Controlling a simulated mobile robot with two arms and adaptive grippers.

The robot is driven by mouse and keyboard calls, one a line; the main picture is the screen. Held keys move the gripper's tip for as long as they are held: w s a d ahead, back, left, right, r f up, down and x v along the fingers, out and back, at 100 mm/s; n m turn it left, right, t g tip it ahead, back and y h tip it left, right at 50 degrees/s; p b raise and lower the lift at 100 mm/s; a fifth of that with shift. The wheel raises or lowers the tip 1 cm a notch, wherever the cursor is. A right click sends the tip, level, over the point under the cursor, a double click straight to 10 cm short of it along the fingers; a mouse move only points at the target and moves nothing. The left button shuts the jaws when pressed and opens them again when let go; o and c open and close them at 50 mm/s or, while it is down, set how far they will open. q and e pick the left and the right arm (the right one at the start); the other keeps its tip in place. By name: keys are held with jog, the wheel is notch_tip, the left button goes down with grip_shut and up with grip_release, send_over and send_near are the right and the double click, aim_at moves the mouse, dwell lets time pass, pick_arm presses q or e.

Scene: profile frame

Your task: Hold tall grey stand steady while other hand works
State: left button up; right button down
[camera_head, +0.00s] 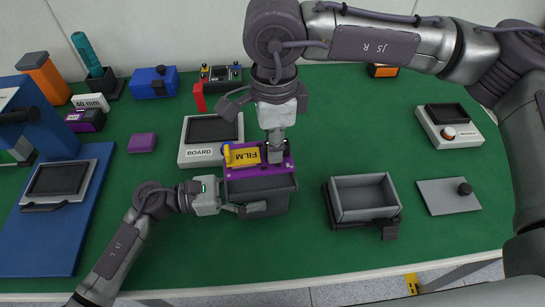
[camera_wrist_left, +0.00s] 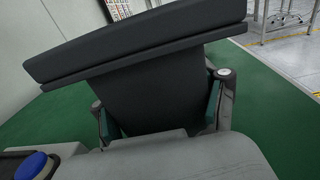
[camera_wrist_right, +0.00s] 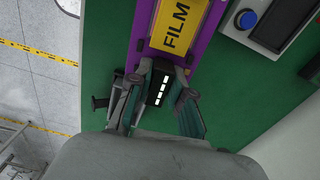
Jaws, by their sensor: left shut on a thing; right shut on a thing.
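The tall grey stand (camera_head: 270,197) is a dark grey block with a wide top, near the middle of the green table. In the left wrist view its body (camera_wrist_left: 155,95) stands between the fingers. My left gripper (camera_head: 240,208) is shut on the stand from the left side. A purple holder (camera_head: 265,170) with a yellow FILM piece (camera_head: 243,156) sits on top of the stand. My right gripper (camera_head: 274,152) comes from above, shut on a small black part with white marks (camera_wrist_right: 158,88) at the end of the purple holder. Its fingers partly hide that part.
A white device labelled BOARD (camera_head: 197,154) lies just behind the stand. A blue mat (camera_head: 50,240) lies left. Green table (camera_head: 290,260) is clear in front.

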notch_tip(320, 180, up, 5)
dwell(0.3)
pick_arm(q)
jog(key=o, duration=1.3)
jog(key=shift+c, duration=0.2)
